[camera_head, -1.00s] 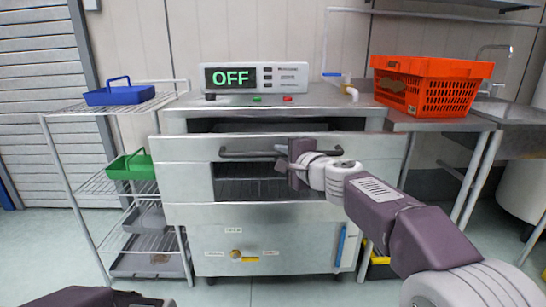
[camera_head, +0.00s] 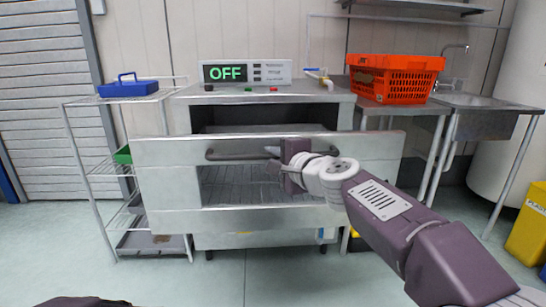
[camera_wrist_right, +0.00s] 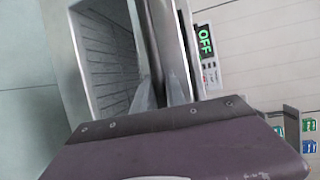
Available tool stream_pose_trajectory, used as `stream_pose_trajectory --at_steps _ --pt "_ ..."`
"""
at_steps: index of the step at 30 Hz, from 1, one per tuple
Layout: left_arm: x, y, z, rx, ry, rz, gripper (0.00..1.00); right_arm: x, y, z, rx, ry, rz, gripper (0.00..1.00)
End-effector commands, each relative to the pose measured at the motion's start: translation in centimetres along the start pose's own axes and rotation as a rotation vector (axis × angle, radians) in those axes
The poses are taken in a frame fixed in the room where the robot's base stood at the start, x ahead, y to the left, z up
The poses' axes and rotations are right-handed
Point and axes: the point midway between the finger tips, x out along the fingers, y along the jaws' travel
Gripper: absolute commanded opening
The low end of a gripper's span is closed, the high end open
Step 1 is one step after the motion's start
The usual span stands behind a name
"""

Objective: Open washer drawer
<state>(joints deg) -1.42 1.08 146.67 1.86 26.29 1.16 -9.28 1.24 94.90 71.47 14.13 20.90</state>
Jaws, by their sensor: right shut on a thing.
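The washer (camera_head: 345,107) is a steel cabinet with its display reading OFF. Its wide drawer front (camera_head: 165,185) stands pulled out from the body, with a dark gap behind its top edge. A dark bar handle (camera_head: 235,155) runs across the upper front, above a mesh window. My right gripper (camera_head: 284,155) is shut on the right part of the handle; its own wrist hides part of the grip. The wrist view shows the fingers (camera_wrist_right: 163,92) at the handle bar (camera_wrist_right: 162,35). My left gripper is not visible; only a dark piece of my arm shows at bottom left.
An orange basket (camera_head: 395,80) stands on the steel side table at right. A wire rack (camera_head: 70,125) with a blue caddy (camera_head: 128,87) and a green one (camera_head: 122,155) is at left. A yellow bin (camera_head: 528,228) is at far right. The floor in front is clear.

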Motion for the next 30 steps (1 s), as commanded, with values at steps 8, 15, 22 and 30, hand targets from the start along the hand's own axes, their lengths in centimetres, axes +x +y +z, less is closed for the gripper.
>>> stream_pose_trajectory --at_steps 8,15,22,30 --pt "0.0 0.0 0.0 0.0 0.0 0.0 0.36 0.0 0.1 0.1 0.0 -0.001 0.002 0.0" --pt "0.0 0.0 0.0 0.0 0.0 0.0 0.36 0.0 0.1 0.0 0.0 -0.001 0.001 0.38" --pt "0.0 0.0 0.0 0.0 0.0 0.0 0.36 -0.1 0.0 0.0 0.0 0.0 0.0 0.38" --pt "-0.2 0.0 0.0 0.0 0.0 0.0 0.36 -3.3 -0.2 0.0 0.0 0.001 -0.003 0.38"
